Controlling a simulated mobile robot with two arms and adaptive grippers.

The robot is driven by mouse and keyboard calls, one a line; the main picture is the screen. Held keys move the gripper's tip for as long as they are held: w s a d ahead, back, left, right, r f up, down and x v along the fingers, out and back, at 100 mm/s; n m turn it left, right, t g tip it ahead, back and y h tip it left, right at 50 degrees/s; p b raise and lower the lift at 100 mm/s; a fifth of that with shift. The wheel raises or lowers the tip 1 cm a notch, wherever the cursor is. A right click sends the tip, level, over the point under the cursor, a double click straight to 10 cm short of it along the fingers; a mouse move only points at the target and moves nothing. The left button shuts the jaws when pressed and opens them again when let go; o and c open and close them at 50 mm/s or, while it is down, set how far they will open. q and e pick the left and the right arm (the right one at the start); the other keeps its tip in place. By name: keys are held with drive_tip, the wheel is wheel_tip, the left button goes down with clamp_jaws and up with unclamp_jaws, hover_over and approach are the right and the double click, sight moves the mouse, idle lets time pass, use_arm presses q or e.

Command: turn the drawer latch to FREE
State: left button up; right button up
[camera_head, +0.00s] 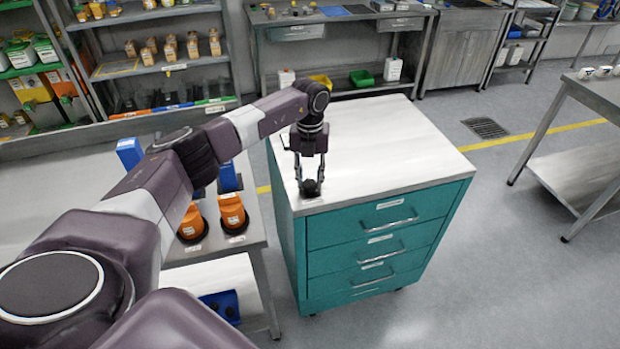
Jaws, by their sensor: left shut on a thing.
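A teal drawer cabinet (300,262) with a pale top (400,140) and three handled drawers stands in the middle of the view. A small dark latch knob (310,188) sits at the front left corner of its top, with a small label in front of it. My left gripper (309,184) points straight down there, its fingers shut on the knob. The fingers partly hide the knob, and I cannot read which way it points. All drawers look closed. My right gripper is not in view.
A workbench (255,240) with orange containers (232,212) and blue items stands left of the cabinet. Shelves and benches line the back wall. A grey metal table (590,100) stands at the right. The floor before and right of the cabinet is clear.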

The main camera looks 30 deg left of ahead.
sight(310, 182)
use_arm(q)
drive_tip(key=shift+a+r+n, duration=0.1)
drive_tip(key=shift+n, duration=0.5)
drive_tip(key=shift+o, duration=0.2)
drive_tip(key=o, duration=1.1)
wheel_tip(310, 182, up, 12)
drive_tip(key=shift+f, duration=0.1)
